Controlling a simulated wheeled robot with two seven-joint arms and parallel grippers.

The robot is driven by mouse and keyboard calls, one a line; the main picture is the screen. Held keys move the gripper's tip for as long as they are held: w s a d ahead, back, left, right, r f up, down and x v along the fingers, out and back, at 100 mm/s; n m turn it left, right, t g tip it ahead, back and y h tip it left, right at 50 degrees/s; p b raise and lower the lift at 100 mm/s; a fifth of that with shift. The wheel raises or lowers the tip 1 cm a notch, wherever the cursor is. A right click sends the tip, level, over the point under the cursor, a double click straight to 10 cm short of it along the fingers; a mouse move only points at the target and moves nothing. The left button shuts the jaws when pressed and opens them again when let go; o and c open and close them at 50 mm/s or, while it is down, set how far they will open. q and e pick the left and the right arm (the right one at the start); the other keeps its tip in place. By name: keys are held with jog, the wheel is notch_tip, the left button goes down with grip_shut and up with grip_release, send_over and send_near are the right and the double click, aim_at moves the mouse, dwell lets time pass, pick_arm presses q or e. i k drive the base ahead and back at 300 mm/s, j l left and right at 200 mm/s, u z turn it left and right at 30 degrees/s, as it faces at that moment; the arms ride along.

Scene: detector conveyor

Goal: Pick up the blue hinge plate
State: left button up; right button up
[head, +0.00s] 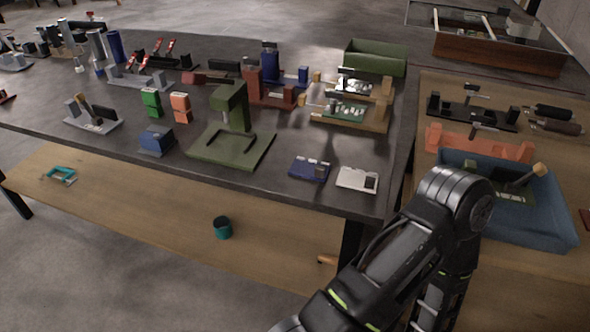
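A flat dark blue plate (308,170) with small pale patches lies near the front edge of the dark table, left of a white plate. A small blue block-like piece (156,141) sits further left on the same table. I cannot tell for sure which of them is the blue hinge plate; the flat one looks more like a plate. My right arm comes in at the bottom right and bends in front of the blue bin, but its gripper is not visible. My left gripper is not in view.
The dark table (120,155) also holds a green stand (232,113), a white plate (357,179), green and orange blocks, several fixtures and a green bin (375,58). A blue bin (545,215) stands on the wooden table at right. A teal-black cup (222,228) is on the lower shelf.

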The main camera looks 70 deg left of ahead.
aim_at(313, 170)
jog(key=u, duration=2.05)
jog(key=i+j+u, duration=0.15)
jog(key=i, duration=0.4)
jog(key=k, duration=0.65)
jog(key=z, duration=1.6)
jog(key=k+j, duration=0.15)
jog(key=j, duration=0.15)
jog(key=k+j+z, duration=0.15)
jog(key=j, duration=0.2)
